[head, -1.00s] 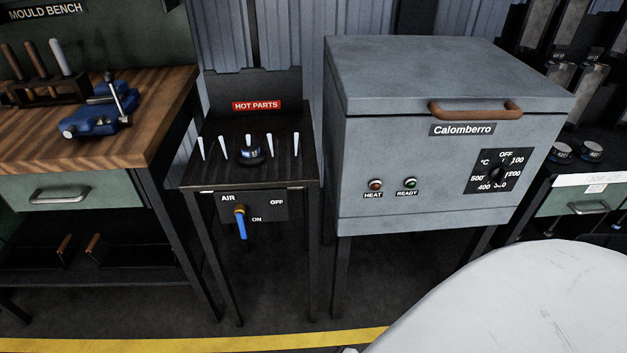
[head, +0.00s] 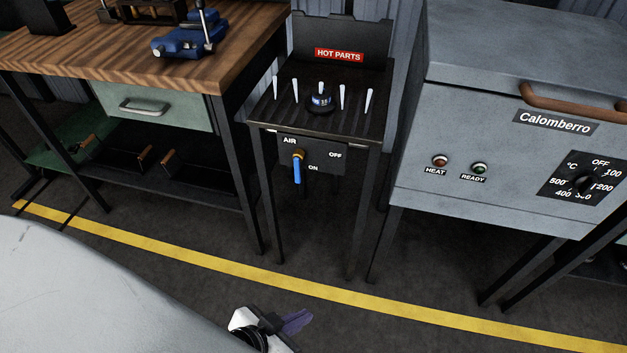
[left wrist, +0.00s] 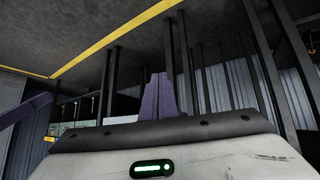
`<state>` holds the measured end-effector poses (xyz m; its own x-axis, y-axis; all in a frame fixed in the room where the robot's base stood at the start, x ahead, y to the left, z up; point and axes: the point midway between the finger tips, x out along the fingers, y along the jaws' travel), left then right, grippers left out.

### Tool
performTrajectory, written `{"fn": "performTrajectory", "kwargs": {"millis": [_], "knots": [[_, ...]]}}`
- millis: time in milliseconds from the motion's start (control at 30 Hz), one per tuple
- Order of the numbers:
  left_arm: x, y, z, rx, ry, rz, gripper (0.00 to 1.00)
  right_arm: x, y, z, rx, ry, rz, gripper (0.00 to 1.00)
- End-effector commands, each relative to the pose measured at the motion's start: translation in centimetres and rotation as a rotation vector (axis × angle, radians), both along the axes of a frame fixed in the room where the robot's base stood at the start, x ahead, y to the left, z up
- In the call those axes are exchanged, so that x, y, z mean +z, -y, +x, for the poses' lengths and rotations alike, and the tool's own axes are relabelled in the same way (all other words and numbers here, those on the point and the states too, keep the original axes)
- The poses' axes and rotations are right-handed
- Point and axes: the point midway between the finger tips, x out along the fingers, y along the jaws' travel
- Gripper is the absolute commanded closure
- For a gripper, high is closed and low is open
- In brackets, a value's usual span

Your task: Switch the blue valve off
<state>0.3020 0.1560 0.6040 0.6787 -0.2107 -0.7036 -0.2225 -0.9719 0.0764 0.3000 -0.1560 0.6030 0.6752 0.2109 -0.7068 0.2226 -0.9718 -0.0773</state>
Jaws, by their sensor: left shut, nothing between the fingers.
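The blue valve handle (head: 297,170) hangs straight down from its brass body, beside the ON mark, on the dark AIR panel (head: 316,159). The OFF mark is to the right on the same panel. The panel is fixed to the front of the small black HOT PARTS stand (head: 345,123). My left gripper (head: 297,322) shows at the bottom of the head view, well below the valve in the picture and apart from it. Its purple fingers are together and empty in the left wrist view (left wrist: 158,97). The valve cannot be made out there. My right gripper is not in view.
A wooden bench (head: 130,50) with a blue vise (head: 187,42) stands left of the stand. A grey Calomberro oven (head: 480,100) stands to the right. A yellow floor line (head: 230,267) crosses in front. The floor before the stand is clear.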

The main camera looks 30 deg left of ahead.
Motion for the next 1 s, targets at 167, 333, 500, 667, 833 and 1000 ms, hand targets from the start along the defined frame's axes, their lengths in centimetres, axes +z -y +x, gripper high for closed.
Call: {"fn": "performTrajectory", "kwargs": {"millis": [167,333,500,667,833,1000], "knots": [[-0.1,0.0,-0.1,0.000,-0.002,0.000,1.00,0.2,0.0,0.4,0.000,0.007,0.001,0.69],[-0.7,-0.7,0.5,0.045,0.009,-0.049,1.00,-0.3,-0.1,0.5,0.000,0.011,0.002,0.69],[-1.5,-4.6,4.8,0.284,0.103,-0.370,1.00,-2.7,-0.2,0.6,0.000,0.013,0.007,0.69],[0.2,-12.0,10.4,0.568,0.231,-0.838,1.00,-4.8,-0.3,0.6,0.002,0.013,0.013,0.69],[3.7,-19.6,14.3,0.743,0.355,-1.261,1.00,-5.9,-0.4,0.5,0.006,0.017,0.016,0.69],[6.1,-23.3,15.5,0.796,0.416,-1.467,1.00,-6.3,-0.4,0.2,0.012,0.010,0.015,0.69]]}}
